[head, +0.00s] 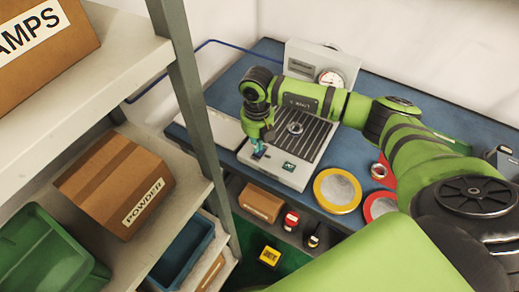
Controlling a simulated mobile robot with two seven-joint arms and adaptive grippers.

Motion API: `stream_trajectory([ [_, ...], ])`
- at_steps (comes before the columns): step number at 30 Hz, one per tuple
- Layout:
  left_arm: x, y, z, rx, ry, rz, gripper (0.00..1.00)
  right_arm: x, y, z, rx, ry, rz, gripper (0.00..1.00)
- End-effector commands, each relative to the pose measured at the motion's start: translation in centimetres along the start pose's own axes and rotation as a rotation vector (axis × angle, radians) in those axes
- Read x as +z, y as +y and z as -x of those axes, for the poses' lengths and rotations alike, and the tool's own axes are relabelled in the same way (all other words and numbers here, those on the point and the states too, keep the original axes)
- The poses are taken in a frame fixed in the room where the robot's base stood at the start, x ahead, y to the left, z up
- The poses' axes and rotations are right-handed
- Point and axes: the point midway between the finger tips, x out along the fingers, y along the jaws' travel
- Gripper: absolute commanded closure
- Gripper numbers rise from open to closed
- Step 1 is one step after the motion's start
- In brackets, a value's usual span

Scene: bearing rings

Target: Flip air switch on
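A light grey machine (272,173) with a dark slatted top stands on the blue bench. A small round metal ring (295,128) lies on the slats. My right gripper (258,149) reaches down at the front left of this machine, its teal fingertips at a small dark spot on the front ledge. That spot may be the air switch, but the fingers cover most of it. I cannot tell whether they touch it or whether they are open. A small dark label or panel (289,166) sits right of the fingertips. My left gripper is not in view.
A grey box with a round gauge (330,78) stands behind the machine. Yellow-rimmed (337,190) and red-rimmed (380,205) dishes lie to the right. A shelf post (190,95) and shelves with boxes and bins stand at left. A blue hose (190,55) runs along the wall.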

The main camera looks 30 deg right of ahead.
Motion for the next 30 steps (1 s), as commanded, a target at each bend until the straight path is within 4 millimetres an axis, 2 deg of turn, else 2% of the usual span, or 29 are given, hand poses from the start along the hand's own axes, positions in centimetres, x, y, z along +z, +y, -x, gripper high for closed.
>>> stream_trajectory([
  [30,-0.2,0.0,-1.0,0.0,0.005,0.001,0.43,0.0,0.0,-1.2,0.0,0.0,0.0,1.0],
])
